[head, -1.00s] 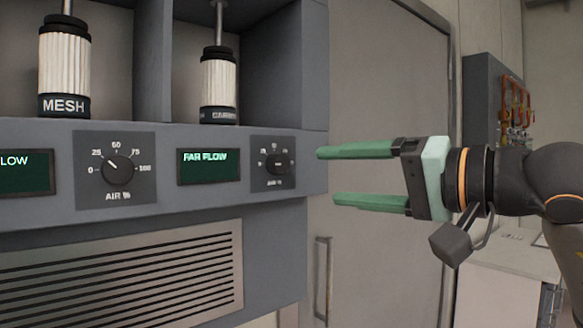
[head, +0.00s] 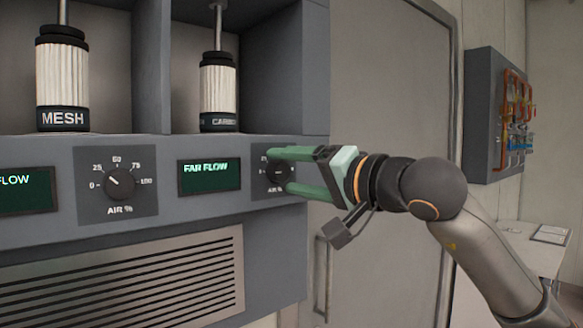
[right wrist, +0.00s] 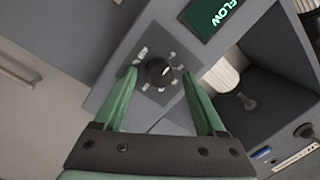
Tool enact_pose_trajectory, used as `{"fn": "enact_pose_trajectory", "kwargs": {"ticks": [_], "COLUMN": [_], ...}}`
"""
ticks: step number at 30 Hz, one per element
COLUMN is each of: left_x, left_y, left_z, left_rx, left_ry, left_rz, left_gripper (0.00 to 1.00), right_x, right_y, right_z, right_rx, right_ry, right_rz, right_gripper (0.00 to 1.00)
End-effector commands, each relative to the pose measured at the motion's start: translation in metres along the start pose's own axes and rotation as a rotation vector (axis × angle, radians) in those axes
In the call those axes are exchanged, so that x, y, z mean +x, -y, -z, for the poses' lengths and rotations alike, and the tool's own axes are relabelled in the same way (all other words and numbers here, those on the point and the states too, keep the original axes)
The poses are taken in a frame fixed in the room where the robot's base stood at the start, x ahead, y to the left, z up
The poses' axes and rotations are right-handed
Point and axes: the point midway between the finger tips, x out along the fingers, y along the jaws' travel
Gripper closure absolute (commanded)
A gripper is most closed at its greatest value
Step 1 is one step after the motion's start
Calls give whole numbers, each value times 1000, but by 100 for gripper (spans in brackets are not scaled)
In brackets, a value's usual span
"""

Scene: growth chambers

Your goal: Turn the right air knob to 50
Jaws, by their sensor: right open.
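The right air knob (head: 279,172) is a dark round knob on a square dial plate below the CARBON filter, beside the FAR FLOW display. My right gripper (head: 277,171) is open, its green fingers at the dial, one above and one below the knob in the head view. In the right wrist view the knob (right wrist: 159,71) sits between and just beyond the two fingertips (right wrist: 158,85), and no contact shows. A light mark shows on the knob. The fingers hide part of its scale in the head view. My left gripper is not in view.
The left air knob (head: 120,183) on the same panel points to the upper left, near 25. The FAR FLOW display (head: 209,175) lies left of the right dial. A vented grille (head: 125,275) is below. A grey door (head: 385,80) stands behind my right arm.

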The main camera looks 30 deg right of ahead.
Motion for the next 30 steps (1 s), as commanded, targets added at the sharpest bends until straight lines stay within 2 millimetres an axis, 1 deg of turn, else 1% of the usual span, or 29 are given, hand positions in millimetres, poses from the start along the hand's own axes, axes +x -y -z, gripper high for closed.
{"fn": "enact_pose_trajectory", "kwargs": {"ticks": [7,8,27,30], "left_x": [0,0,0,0], "left_y": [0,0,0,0], "left_z": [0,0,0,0], "left_rx": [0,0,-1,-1], "left_ry": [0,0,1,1], "left_rz": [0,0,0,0], "left_gripper": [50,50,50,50], "right_x": [1,1,1,1], "right_y": [0,0,0,0], "right_z": [0,0,0,0], "right_rx": [0,0,0,0], "right_ry": [1,1,1,1], "right_rz": [0,0,0,0], "right_gripper": [27,28,100,100]}}
